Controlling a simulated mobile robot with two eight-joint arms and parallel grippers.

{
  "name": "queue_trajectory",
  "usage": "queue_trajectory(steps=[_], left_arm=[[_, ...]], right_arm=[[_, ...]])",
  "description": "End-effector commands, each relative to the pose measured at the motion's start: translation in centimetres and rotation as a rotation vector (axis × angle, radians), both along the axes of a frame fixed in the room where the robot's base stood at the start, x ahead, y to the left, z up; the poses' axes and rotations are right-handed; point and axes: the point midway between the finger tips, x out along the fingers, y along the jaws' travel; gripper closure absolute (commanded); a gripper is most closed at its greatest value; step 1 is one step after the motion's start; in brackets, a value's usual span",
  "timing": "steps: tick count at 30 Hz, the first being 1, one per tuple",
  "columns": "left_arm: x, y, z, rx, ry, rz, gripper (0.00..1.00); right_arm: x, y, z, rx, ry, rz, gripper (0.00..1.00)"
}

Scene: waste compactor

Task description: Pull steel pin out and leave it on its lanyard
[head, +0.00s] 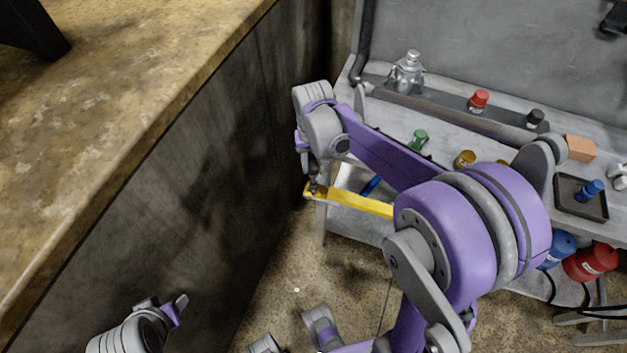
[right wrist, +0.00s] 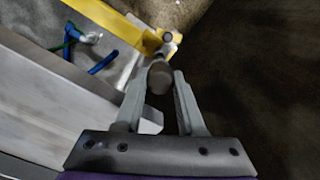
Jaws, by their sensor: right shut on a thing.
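My right gripper (head: 315,186) points down at the left end of a yellow bar (head: 360,205). In the right wrist view its fingers (right wrist: 160,82) are shut on a grey, rounded metal piece (right wrist: 160,75), which looks like the steel pin's head. The piece is right by the end of the yellow bar (right wrist: 118,24); the fingers hide part of it, and I cannot tell whether it is still in the bar. A blue cord-like piece (right wrist: 103,63) lies beside the bar; I cannot see whether it joins the pin. My left gripper (head: 165,312) is low at the left, apart from everything; its opening is unclear.
A dark wall (head: 200,190) with a tan top stands close left of my right gripper. A grey bench (head: 460,140) at the right holds a red-capped item (head: 479,99), an orange block (head: 580,149) and a black tray (head: 570,203). Some floor shows below the bar.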

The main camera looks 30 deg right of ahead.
Motion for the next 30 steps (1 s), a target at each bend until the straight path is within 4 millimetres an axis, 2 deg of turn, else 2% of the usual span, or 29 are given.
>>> queue_trajectory(steps=[30], left_arm=[[0.5, 0.0, 3.1, 0.0, -0.011, 0.0, 0.5]], right_arm=[[0.0, 0.0, 4.2, 0.0, -0.001, 0.0, 1.0]])
